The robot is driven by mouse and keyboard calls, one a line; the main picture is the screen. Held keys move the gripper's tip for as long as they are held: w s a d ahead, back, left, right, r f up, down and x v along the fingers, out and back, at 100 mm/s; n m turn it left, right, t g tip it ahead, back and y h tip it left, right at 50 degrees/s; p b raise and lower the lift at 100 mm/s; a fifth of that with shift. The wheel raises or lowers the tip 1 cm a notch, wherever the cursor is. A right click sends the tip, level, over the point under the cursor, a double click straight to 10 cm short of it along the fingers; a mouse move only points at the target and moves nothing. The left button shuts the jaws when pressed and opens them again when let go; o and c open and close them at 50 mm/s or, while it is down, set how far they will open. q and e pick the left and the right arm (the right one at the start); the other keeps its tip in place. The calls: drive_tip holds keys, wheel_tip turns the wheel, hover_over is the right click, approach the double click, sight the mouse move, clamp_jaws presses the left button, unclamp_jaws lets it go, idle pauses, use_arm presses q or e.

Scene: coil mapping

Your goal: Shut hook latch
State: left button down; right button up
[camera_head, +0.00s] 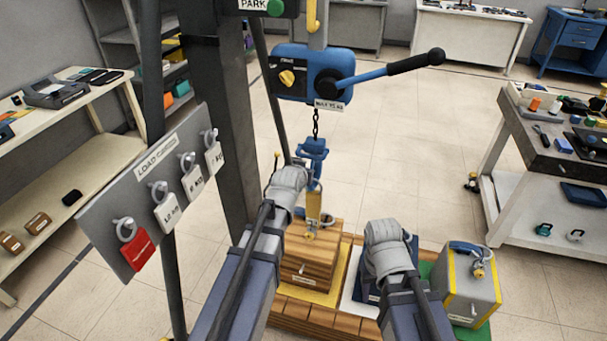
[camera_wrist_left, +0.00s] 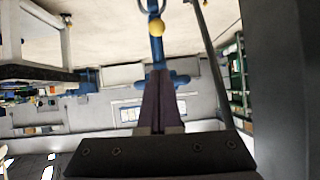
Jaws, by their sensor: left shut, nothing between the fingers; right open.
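A blue hook block (camera_head: 314,150) hangs on a chain under the blue hoist (camera_head: 320,75), above the wooden crate (camera_head: 318,265). A yellow-orange piece (camera_head: 313,205) shows below it. In the left wrist view the blue hook (camera_wrist_left: 156,50) carries a yellow ball (camera_wrist_left: 157,28); I cannot tell whether the latch is open. My left gripper (camera_wrist_left: 160,98) is shut and empty, in line with the hook in that view; contact is unclear. My right gripper (camera_head: 387,235) is open, right of and below the hook; its fingers are mostly hidden by the wrist.
A dark blue load (camera_head: 409,247) and a grey-yellow box (camera_head: 468,285) stand right of the crate. A board with hanging tags (camera_head: 162,195) is on the left. A lever (camera_head: 390,68) juts right from the hoist.

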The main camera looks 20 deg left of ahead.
use_arm(q)
drive_tip(key=shift+r+p, duration=0.85)
drive_tip(key=shift+r, duration=0.05)
use_arm(e)
drive_tip(key=shift+r, duration=0.85)
use_arm(q)
drive_tip(key=shift+s+f, duration=0.1)
drive_tip(key=shift+s, duration=0.05)
